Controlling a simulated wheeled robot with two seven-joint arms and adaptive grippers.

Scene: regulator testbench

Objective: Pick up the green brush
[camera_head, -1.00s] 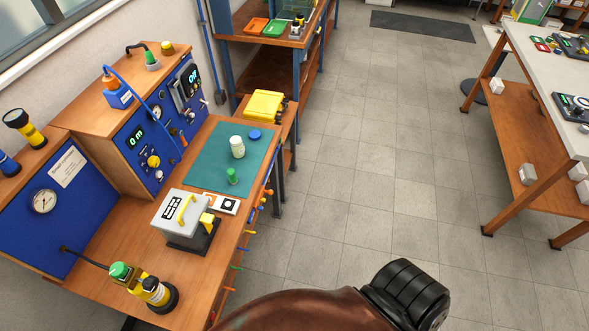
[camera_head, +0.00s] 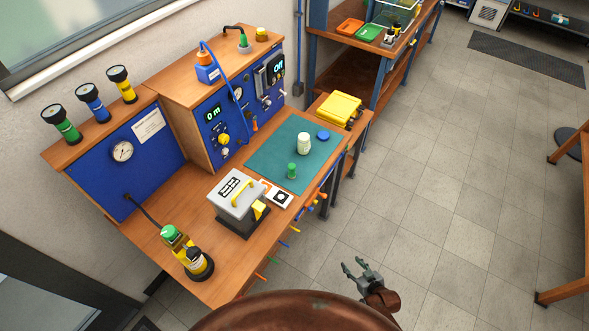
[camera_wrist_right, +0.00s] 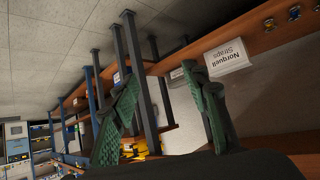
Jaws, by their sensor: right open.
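Several small coloured handles hang along the front edge of the workbench in the head view. One of them, a green handle (camera_head: 271,260), may be the green brush, but it is too small to tell. My right gripper (camera_head: 358,267) is open and empty, over the floor to the right of the bench edge, apart from the handles. Its two green fingers stand wide apart in the right wrist view (camera_wrist_right: 160,75), with no brush visible between them. My left gripper is not in view.
On the workbench (camera_head: 180,195) are a grey box with a yellow handle (camera_head: 238,197), a teal mat (camera_head: 270,150) and a yellow-black device (camera_head: 192,260). A yellow case (camera_head: 340,107) sits beyond. A label sign (camera_wrist_right: 226,57) shows in the wrist view.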

